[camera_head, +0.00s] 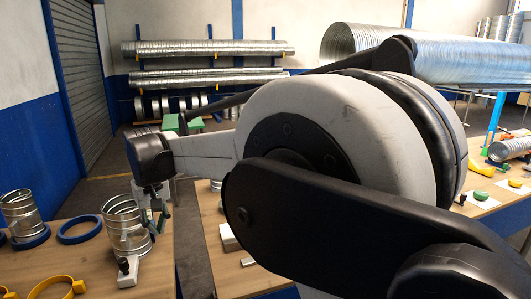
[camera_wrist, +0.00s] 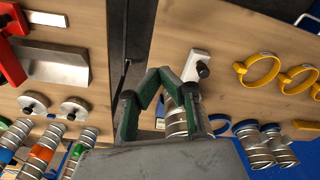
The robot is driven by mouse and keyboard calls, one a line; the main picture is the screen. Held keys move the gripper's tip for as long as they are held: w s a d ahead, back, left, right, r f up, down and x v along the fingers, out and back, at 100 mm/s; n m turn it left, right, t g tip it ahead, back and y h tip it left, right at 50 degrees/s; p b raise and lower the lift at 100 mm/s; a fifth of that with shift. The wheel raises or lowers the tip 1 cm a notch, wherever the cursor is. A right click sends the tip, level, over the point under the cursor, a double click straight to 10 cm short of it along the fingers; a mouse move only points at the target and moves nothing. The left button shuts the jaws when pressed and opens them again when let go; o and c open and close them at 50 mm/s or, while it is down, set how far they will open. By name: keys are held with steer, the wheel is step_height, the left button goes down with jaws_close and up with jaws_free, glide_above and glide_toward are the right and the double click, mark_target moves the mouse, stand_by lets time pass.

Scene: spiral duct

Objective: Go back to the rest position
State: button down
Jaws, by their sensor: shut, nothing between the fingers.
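My gripper (camera_wrist: 158,73) points over the gap between two wooden tables in the wrist view; its green-edged fingers meet at the tips and hold nothing. A silver spiral duct piece (camera_wrist: 177,122) shows partly behind the fingers. In the head view my gripper (camera_head: 158,212) hangs at the right edge of the left table, beside a duct piece (camera_head: 121,228) standing upright there. It overlaps the duct's edge in the picture, and I cannot tell whether they touch. My arm hides much of the middle of the head view.
Blue rings (camera_head: 80,229), another duct piece (camera_head: 20,214), a yellow clamp (camera_head: 55,288) and a white block with a black knob (camera_head: 127,270) are on the left table. A red tool (camera_wrist: 10,62) and a metal piece (camera_wrist: 52,63) lie on the other table. Long ducts (camera_head: 200,48) rest on a rack behind.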

steer(key=s+d+r+m+t+b, duration=0.1)
steer(key=s+d+r+m, duration=0.15)
steer(key=d, duration=1.15)
steer(key=s+d+r+m+t, duration=0.2)
steer(key=s+d+r, duration=0.15)
steer(key=d, duration=1.05)
steer(key=s+d+f+m+t+b, duration=0.1)
steer(key=s+d+f, duration=0.3)
steer(key=s+d, duration=0.4)
steer(key=s+d+f+m+t, duration=0.2)
steer(key=s+d+f+m, duration=0.1)
steer(key=s+d, duration=0.6)
steer(key=d+f, duration=0.1)
steer(key=d, duration=0.3)
steer(key=shift+s+d+f+h+b, duration=0.15)
steer(key=shift+s+f+h+b, duration=0.15)
steer(key=shift+f+h+b, duration=0.1)
